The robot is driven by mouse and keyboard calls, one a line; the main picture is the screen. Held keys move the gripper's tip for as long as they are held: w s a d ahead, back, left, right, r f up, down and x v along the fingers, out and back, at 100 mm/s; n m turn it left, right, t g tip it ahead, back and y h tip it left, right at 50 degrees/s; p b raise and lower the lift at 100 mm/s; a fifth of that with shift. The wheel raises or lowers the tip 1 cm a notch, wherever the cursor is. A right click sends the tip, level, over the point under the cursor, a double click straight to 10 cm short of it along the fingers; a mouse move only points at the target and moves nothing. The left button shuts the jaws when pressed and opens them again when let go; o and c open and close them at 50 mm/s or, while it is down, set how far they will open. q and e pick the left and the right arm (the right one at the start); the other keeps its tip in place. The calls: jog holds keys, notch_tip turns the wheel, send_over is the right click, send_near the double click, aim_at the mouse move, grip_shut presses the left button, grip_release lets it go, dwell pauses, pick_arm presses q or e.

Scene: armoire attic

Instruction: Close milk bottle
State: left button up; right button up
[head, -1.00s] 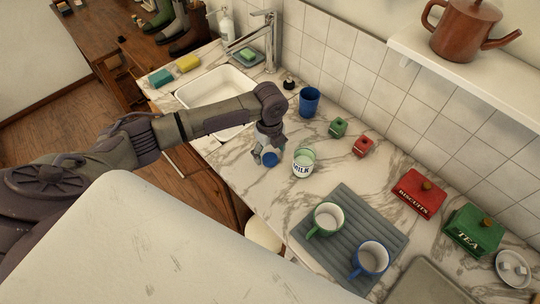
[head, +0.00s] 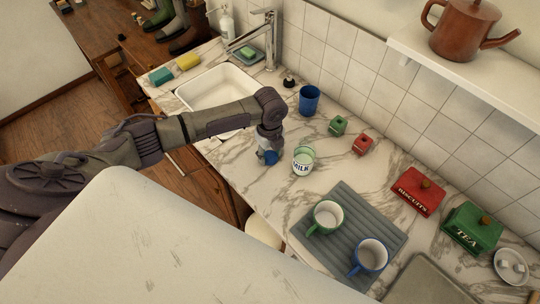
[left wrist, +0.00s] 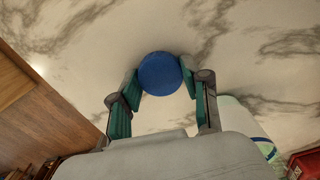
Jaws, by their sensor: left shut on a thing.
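The milk bottle (head: 302,161), white with a "MILK" label and a green rim, stands upright and open on the marble counter. Part of it also shows at the lower right of the left wrist view (left wrist: 245,125). My left gripper (head: 268,155) points down just left of the bottle. It is shut on a round blue cap (head: 270,158), which sits between the two fingertips in the left wrist view (left wrist: 160,74). I cannot tell whether the cap still touches the counter. My right gripper is not in view.
A grey ribbed mat (head: 335,247) with a green mug (head: 325,218) and a blue mug (head: 369,258) lies in front. A blue cup (head: 309,100), small green (head: 338,126) and red (head: 362,145) items stand behind the bottle. The sink (head: 215,88) is at the left.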

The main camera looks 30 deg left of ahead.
aim_at(270, 157)
pick_arm(q)
notch_tip(270, 157, up, 10)
jog(key=b, duration=0.2)
dwell(0.3)
